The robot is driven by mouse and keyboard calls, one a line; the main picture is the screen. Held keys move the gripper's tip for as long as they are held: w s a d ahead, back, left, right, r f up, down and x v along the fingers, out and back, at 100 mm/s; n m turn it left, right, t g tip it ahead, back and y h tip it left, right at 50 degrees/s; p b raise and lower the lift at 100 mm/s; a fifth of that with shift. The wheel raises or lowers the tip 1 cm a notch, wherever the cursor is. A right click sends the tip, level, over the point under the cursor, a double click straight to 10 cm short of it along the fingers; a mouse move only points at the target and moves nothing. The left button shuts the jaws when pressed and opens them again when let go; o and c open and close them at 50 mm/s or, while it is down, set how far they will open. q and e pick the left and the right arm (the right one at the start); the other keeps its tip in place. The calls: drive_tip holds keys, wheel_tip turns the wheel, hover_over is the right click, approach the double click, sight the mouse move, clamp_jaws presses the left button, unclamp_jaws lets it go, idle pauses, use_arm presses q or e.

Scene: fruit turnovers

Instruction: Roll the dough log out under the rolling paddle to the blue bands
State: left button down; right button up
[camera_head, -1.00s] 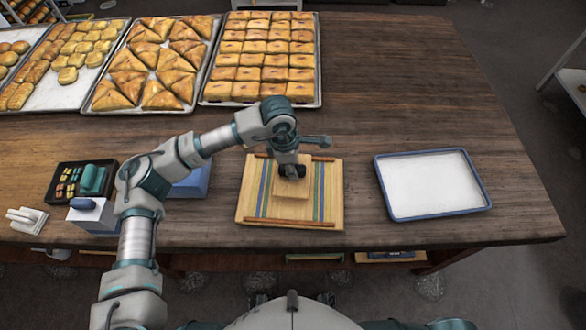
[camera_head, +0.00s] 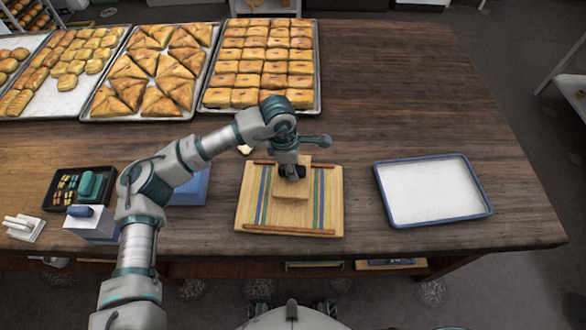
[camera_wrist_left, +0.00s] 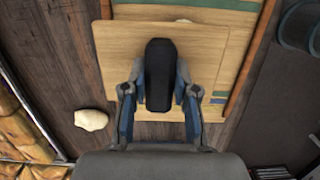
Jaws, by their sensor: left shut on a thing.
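My left gripper (camera_head: 291,172) is shut on the black handle (camera_wrist_left: 159,75) of the square wooden rolling paddle (camera_head: 291,189). The paddle is over the middle of the wooden board (camera_head: 247,212), reaching its far edge. The board has blue bands (camera_head: 264,196) and green bands, with a brown rail (camera_head: 290,231) along its near edge and another along its far edge. In the left wrist view, a small pale bit (camera_wrist_left: 183,20), perhaps dough, shows at the paddle's edge. The rest of the dough log is hidden. My right gripper is out of view.
A pale lump (camera_head: 245,149) lies on the table just beyond the board; it also shows in the left wrist view (camera_wrist_left: 91,119). A blue-rimmed white tray (camera_head: 484,208) is on the right. A black tray (camera_head: 52,199) and blue box (camera_head: 190,188) are left. Pastry trays fill the back left.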

sight(293, 184)
use_arm(q)
drive_tip(key=shift+f+b, duration=0.4)
drive_tip(key=shift+f, duration=0.15)
drive_tip(key=shift+s, duration=0.3)
idle(0.4)
drive_tip(key=shift+s, duration=0.3)
drive_tip(key=shift+w+r, duration=0.15)
drive_tip(key=shift+r, duration=0.45)
drive_tip(key=shift+s+a+p, duration=0.1)
drive_tip(key=shift+s+p, duration=0.2)
drive_tip(key=shift+s, duration=0.7)
drive_tip(key=shift+f+b, duration=0.5)
drive_tip(key=shift+f, duration=0.15)
drive_tip(key=shift+s, duration=0.1)
